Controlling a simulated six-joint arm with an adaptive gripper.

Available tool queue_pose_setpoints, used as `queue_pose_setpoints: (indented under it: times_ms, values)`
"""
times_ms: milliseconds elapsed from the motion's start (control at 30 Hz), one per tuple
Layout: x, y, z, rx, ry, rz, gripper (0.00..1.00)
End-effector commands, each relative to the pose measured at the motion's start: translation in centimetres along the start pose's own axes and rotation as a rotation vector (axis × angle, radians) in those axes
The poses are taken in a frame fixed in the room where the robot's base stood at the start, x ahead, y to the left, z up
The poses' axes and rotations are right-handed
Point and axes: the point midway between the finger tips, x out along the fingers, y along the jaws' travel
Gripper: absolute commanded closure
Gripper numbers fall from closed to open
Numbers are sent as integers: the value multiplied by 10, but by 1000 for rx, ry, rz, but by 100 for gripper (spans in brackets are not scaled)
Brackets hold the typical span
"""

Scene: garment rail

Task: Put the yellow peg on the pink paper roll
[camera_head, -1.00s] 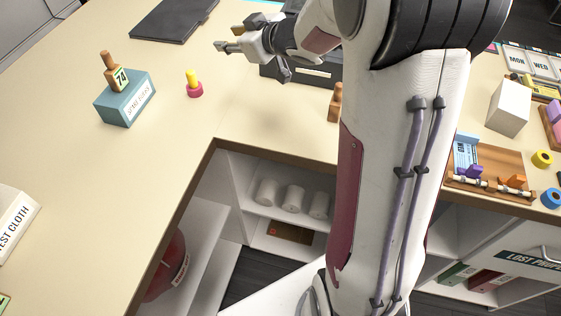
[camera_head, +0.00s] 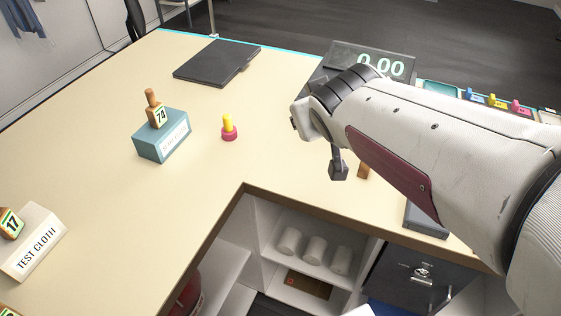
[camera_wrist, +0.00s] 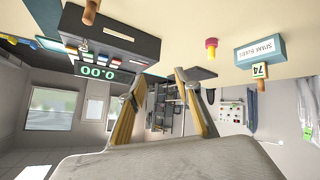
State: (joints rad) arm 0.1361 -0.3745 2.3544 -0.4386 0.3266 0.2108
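The yellow peg (camera_head: 228,120) stands upright on the pink paper roll (camera_head: 230,134) on the beige counter, to the right of the blue-grey box. In the wrist view, which is upside down, the peg (camera_wrist: 211,55) and roll (camera_wrist: 210,42) show beyond my fingers at the upper right. My gripper (camera_wrist: 159,76) is open, with its two fingers spread and nothing between them. It is apart from the peg and roll. In the head view my arm covers most of the gripper.
The blue-grey box (camera_head: 163,141) holds a wooden peg tagged 74 (camera_head: 155,108). A dark flat pad (camera_head: 216,62) lies at the back. A dark scale with a 0.00 display (camera_head: 383,65) stands behind my arm. A TEST CLOTH block (camera_head: 35,243) is at left. Counter around the roll is clear.

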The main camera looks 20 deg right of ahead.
Motion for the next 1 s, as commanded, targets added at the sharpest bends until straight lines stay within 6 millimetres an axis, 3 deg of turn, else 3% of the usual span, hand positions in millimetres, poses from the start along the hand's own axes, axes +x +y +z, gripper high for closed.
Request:
queue_pose_setpoints:
  times_ms: [400, 600, 767, 1000]
  values:
    - [-81, -49, 101, 69, -224, -135, 67]
    - [-110, -74, 138, 73, -306, -221, 67]
    - [-121, -83, 152, 72, -337, -254, 67]
    - [-122, -84, 154, 72, -341, -258, 67]
